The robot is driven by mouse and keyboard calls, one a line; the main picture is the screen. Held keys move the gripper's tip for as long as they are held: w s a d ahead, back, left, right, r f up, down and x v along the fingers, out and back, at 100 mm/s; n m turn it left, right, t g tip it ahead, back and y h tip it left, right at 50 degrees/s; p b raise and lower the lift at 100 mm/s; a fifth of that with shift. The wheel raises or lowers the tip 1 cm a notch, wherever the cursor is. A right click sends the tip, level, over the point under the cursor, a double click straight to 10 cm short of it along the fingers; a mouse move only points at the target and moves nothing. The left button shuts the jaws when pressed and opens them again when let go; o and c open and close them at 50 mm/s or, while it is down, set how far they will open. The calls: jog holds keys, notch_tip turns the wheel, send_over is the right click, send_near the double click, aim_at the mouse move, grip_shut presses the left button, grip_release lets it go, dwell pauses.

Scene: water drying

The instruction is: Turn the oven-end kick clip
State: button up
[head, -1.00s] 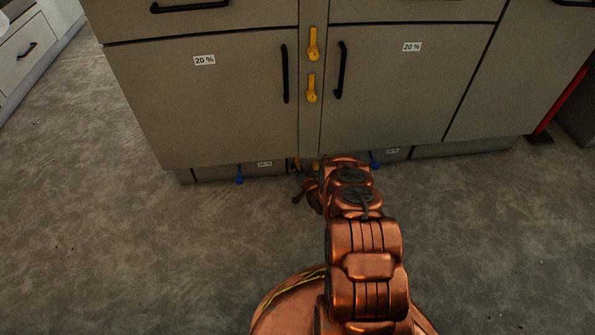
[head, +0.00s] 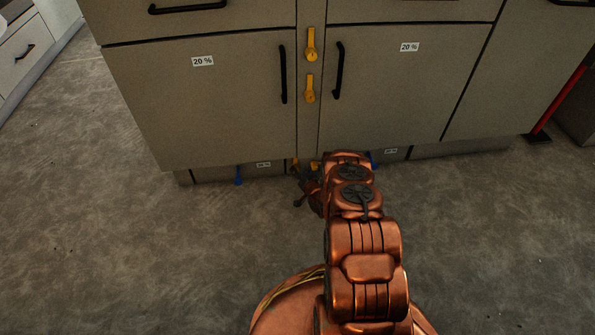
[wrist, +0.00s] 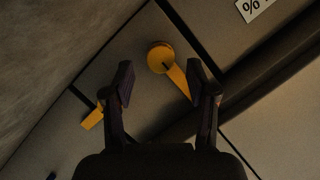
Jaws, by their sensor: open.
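Two yellow kick clips sit low on the kick boards. In the head view one (head: 315,166) shows just left of my arm and the other (head: 295,164) is further left. I cannot tell which is the oven-end one. In the wrist view a yellow clip (wrist: 160,57) with a round head and a short lever lies between and beyond my fingertips. A second yellow clip (wrist: 92,119) is partly hidden behind the left finger. My gripper (wrist: 160,82) is open, fingers on either side of the nearer clip's lever; contact cannot be told. In the head view my gripper (head: 303,186) is small and dark at the kick boards.
Cabinet doors (head: 210,105) overhang the kick boards. Two yellow latches (head: 310,44) sit on the strip between the doors. Blue tabs show on the boards, the left one (head: 238,175) clear, the right mostly hidden by my arm. A red post (head: 560,100) stands right. The floor (head: 120,250) is clear.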

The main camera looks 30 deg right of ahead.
jog(key=v, duration=0.9)
jog(key=shift+r, duration=0.2)
jog(key=shift+s, duration=0.15)
dwell(0.3)
